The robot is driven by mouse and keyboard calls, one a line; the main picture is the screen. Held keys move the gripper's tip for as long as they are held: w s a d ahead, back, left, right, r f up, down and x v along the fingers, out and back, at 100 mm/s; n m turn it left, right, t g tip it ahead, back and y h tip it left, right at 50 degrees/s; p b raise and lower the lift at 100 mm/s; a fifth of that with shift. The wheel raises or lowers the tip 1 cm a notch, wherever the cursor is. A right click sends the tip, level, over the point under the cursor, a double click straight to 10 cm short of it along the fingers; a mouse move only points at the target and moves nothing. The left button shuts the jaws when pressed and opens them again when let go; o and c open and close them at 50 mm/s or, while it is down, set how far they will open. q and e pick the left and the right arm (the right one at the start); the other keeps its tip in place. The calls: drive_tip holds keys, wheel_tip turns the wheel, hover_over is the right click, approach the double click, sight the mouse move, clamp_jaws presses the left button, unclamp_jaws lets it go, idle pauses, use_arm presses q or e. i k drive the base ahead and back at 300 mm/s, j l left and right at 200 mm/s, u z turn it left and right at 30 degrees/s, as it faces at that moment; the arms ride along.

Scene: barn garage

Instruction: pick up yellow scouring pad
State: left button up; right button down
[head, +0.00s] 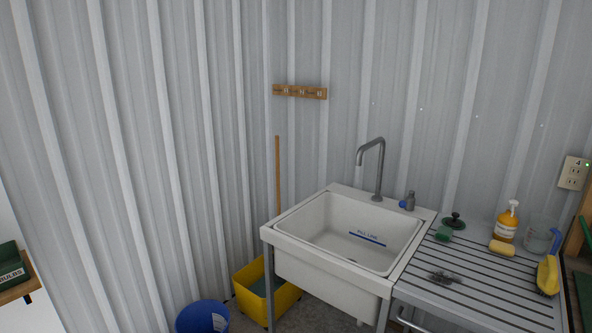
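A small yellow pad (502,247), which looks like the scouring pad, lies on the slatted metal drainboard (470,290) to the right of the sink. It is just in front of an amber pump bottle (507,224). Neither of my grippers is in view.
The white sink (347,237) with a tall faucet (372,165) stands left of the drainboard. A yellow brush (548,275), a clear container (538,236), a green item (444,233) and a dark steel-wool-like clump (441,278) are on the drainboard. A yellow bucket (280,302) and blue bucket (200,318) stand below.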

sight(507, 250)
drive_tip(key=z, duration=1.35)
